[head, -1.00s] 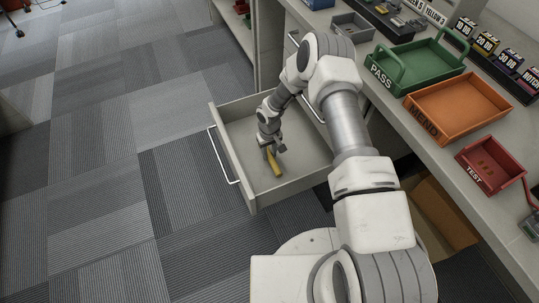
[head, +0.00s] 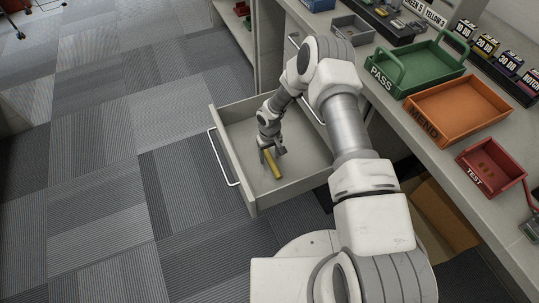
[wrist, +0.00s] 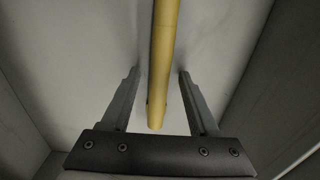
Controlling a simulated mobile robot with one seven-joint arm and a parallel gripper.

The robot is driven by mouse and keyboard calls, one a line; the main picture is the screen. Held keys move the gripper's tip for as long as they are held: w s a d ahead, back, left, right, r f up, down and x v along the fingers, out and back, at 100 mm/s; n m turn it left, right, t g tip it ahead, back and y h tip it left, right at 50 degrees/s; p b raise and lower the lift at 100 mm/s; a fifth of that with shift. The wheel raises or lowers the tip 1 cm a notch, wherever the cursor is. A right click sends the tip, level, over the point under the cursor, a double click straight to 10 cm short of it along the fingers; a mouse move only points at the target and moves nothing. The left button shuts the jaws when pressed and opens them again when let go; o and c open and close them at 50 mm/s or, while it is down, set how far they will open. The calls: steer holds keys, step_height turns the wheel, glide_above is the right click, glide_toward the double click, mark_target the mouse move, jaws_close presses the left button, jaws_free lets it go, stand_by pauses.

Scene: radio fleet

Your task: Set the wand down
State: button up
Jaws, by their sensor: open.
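The wand is a yellow rod (head: 273,164) lying on the floor of the open drawer (head: 243,200). It also shows in the wrist view (wrist: 163,60), running from the top edge down between the two fingers. My gripper (head: 272,152) is inside the drawer at the wand's far end. In the wrist view my gripper (wrist: 158,75) is open, with a gap on each side of the wand and neither finger touching it.
The drawer walls stand close around my gripper, with a handle (head: 223,157) on the front. On the counter are a green PASS tray (head: 420,68), an orange MEND tray (head: 460,108) and a red TEST tray (head: 490,165). The carpet left of the drawer is clear.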

step_height(320, 180, up, 12)
steer(key=p, duration=0.4)
step_height(320, 180, up, 15)
steer(key=t, duration=0.1)
glide_above(270, 157)
steer(key=w+d, duration=0.2)
steer(key=d, duration=0.2)
steer(key=s+d+r+m+t+h, duration=0.1)
steer(key=s+d+r, duration=0.1)
steer(key=r, duration=0.6)
steer(key=s+d+r+m+t, duration=0.1)
steer(key=s+d+r, duration=0.15)
steer(key=r, duration=0.45)
steer(key=s+d+r+m+t, duration=0.1)
steer(key=s+d+r, duration=0.2)
steer(key=s+r, duration=0.95)
steer(key=s+d+r+m+t+y, duration=0.1)
steer(key=s+r, duration=0.2)
steer(key=s, duration=0.9)
steer(key=shift+r+m+t, duration=0.3)
